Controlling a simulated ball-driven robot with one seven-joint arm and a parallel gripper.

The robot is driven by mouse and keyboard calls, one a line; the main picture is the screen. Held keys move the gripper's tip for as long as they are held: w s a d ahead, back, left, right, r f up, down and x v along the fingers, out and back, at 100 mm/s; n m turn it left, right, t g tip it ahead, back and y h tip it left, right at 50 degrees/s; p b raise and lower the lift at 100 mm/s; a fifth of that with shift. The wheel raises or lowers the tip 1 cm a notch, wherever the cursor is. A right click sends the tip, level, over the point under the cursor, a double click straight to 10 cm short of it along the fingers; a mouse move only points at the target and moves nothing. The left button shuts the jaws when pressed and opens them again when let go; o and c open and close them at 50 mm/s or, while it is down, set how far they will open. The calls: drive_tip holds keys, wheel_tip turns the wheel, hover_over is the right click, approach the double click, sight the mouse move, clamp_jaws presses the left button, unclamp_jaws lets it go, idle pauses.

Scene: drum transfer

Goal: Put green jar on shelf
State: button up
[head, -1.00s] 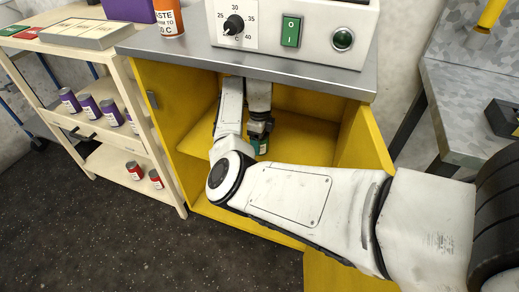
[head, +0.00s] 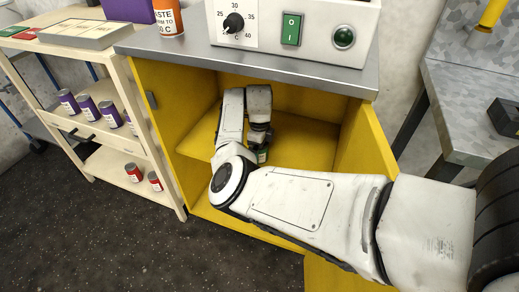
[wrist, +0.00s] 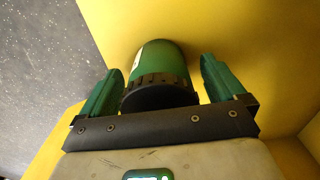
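The green jar (wrist: 160,62) has a dark ribbed lid and a bit of pale label, and it is inside the yellow cabinet. In the wrist view my gripper (wrist: 162,72) has its green fingers on either side of the jar, with a visible gap on each side. In the head view my gripper (head: 261,142) is inside the cabinet, and the jar (head: 262,156) is only partly visible below it. The cream shelf rack (head: 150,150) stands left of the cabinet.
Purple jars (head: 107,112) stand on the rack's middle level and red jars (head: 134,172) on its lower level. The cabinet (head: 185,120) has its yellow door (head: 365,135) open at right. A control box (head: 300,32) and an orange-white container (head: 169,18) sit on the cabinet top.

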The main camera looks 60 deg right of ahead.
drive_tip(key=shift+r+p, duration=1.1)
drive_tip(key=shift+r, duration=2.8)
drive_tip(key=shift+w, duration=0.1)
